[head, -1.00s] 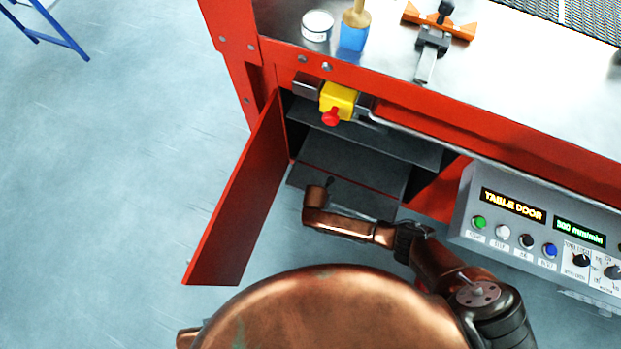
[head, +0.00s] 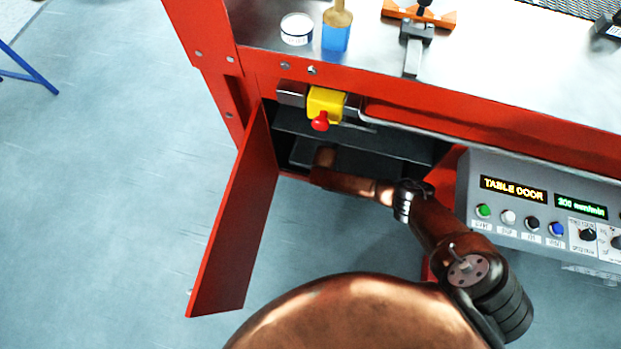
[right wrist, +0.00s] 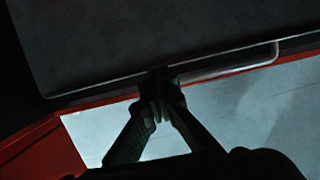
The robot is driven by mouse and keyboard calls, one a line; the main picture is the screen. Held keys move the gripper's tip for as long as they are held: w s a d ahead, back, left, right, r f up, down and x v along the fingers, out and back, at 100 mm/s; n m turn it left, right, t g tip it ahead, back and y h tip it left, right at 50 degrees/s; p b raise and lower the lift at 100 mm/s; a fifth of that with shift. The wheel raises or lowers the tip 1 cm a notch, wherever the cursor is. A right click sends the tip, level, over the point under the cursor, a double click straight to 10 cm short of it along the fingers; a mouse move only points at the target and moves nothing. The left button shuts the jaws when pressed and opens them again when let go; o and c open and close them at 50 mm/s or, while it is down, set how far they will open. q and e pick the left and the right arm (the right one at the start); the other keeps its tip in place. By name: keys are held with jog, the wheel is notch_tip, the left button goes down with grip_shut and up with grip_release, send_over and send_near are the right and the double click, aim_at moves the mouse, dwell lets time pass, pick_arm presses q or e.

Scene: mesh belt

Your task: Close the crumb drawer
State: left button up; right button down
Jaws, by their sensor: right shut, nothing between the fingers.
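The crumb drawer (head: 372,161) is a dark flat tray low inside the red machine's open bay; my right arm covers part of it in the head view. In the right wrist view the drawer (right wrist: 150,45) is a wide dark surface with a pale bar handle along its front edge. My right gripper (right wrist: 160,80) is shut and empty, its fingertips at that edge, left of the handle; contact looks likely but is hard to tell. In the head view its fingers are hidden by the arm. My left gripper is not in view.
A red door (head: 236,220) stands open left of the bay. A yellow box with a red button (head: 325,107) hangs above the opening. A grey control panel (head: 540,210) is on the right. Floor (head: 100,200) left of the door is clear.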

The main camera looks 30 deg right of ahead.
jog(key=shift+d, duration=0.2)
jog(key=shift+r, duration=0.15)
jog(key=v, duration=0.7)
jog(key=shift+a, duration=0.2)
